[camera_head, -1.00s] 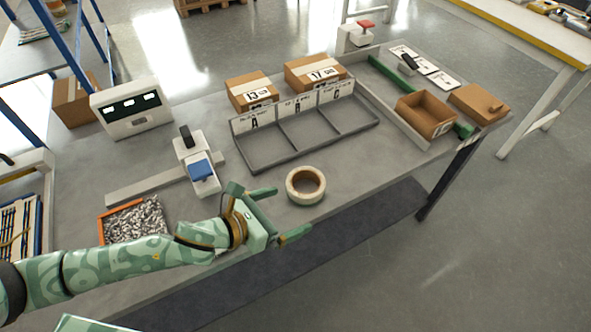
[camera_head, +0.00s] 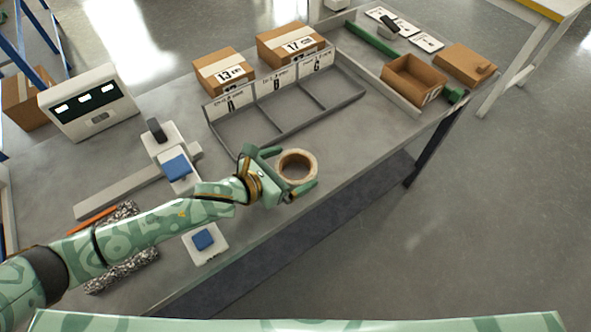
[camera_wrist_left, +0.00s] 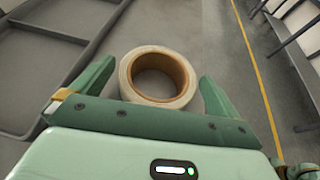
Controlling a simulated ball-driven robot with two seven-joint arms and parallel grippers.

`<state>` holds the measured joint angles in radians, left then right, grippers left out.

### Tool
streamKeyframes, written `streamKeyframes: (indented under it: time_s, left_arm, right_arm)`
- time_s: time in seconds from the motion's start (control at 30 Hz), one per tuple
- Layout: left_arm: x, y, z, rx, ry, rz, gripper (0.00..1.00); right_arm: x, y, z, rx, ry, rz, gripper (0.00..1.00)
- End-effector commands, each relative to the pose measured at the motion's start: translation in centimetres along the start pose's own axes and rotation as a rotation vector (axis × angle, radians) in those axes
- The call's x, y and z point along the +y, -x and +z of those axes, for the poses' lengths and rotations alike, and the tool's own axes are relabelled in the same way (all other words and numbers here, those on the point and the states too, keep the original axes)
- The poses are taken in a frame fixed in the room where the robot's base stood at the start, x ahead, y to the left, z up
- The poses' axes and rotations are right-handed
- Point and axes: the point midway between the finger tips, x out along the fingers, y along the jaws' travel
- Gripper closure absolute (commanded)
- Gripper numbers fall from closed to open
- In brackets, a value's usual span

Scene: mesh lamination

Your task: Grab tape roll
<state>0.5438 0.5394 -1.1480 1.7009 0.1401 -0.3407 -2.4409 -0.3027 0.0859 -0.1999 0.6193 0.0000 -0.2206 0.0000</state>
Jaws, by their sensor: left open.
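The tape roll (camera_head: 297,167) is a cream ring with a brown core, lying flat on the grey table near its front edge. It also shows in the left wrist view (camera_wrist_left: 158,63), between the two green fingers. My left gripper (camera_head: 292,169) is open, with one finger on each side of the roll. The left wrist view also shows these open fingers (camera_wrist_left: 158,85), with a small gap between the roll and at least the right finger. I cannot tell whether the left finger touches it. My right gripper is not in view.
A grey three-compartment tray (camera_head: 287,130) stands just behind the roll. Cartons (camera_head: 222,78) stand behind it. A device with a blue pad (camera_head: 177,167) and a display box (camera_head: 90,103) are at left. An open brown box (camera_head: 413,80) is at right.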

Motion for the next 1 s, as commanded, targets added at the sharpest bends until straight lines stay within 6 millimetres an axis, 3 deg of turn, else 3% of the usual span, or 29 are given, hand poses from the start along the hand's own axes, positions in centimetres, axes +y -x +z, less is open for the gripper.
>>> streamKeyframes:
  time_s: [0.13, 0.37, 0.4, 0.53, 0.83, 1.0]
  left_arm:
    - [0.0, -2.0, -0.2, 0.0, 0.002, 0.0, 0.0]
    - [0.1, -2.2, 0.0, 0.0, 0.0, 0.001, 0.0]
    - [0.1, -2.2, 0.0, 0.0, 0.0, 0.001, 0.03]
    - [0.0, -2.2, 0.0, 0.0, 0.0, 0.001, 0.39]
    - [0.0, -2.2, 0.1, -0.001, 0.0, 0.001, 0.38]
    - [0.0, -1.6, 1.6, -0.004, -0.002, 0.0, 0.38]
  right_arm:
    - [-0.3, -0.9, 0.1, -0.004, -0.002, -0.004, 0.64]
    - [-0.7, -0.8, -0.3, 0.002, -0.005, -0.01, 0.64]
    - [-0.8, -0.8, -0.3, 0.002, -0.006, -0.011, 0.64]
    - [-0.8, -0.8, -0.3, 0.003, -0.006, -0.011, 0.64]
    - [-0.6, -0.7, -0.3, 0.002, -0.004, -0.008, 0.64]
    - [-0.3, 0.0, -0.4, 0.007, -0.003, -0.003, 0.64]
